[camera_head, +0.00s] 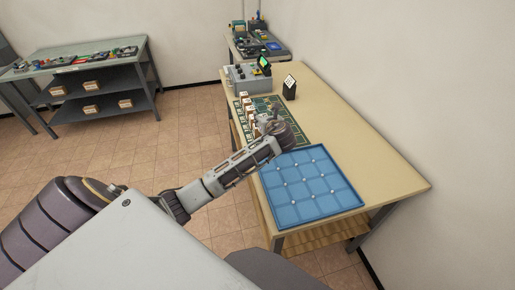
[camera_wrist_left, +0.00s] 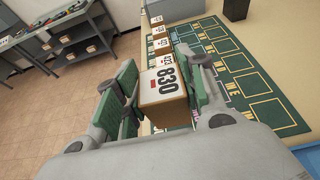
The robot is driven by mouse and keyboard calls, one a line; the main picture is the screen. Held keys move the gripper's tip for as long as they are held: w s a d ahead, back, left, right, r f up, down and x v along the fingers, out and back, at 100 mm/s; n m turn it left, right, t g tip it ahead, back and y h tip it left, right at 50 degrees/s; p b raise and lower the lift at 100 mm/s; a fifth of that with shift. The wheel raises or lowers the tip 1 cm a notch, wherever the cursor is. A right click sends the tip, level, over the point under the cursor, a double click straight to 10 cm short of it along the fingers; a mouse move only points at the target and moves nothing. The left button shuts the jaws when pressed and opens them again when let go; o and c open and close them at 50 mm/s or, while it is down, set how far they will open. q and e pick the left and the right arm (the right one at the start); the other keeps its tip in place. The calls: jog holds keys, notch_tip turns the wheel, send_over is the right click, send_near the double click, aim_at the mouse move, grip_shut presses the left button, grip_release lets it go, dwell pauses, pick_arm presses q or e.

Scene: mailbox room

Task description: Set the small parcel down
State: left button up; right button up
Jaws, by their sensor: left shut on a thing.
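The small parcel (camera_wrist_left: 163,104) is a brown box with a white top label reading 830. It sits between the green-padded fingers of my left gripper (camera_wrist_left: 165,90), which is shut on it. In the head view my left gripper (camera_head: 268,118) is over the green mat (camera_head: 291,133) on the long table, and the arm hides much of the parcel there. In the wrist view the mat (camera_wrist_left: 262,86) shows outlined squares and yellow letters to the right of the parcel. I cannot tell whether the parcel touches the table. My right gripper is not in view.
Several other labelled boxes (camera_wrist_left: 160,45) stand in a row just beyond the held parcel. A blue gridded tray (camera_head: 310,185) lies nearer on the table. A small black stand (camera_head: 289,87) and a grey device (camera_head: 247,77) are farther back. The table's right side (camera_head: 365,155) is bare.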

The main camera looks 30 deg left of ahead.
pick_arm(q)
jog(key=shift+f, duration=3.15)
jog(key=shift+f, duration=0.1)
jog(key=shift+f, duration=1.8)
jog(key=o, duration=1.1)
jog(key=shift+f, duration=0.1)
jog(key=shift+c, duration=0.2)
jog(key=v, duration=1.2)
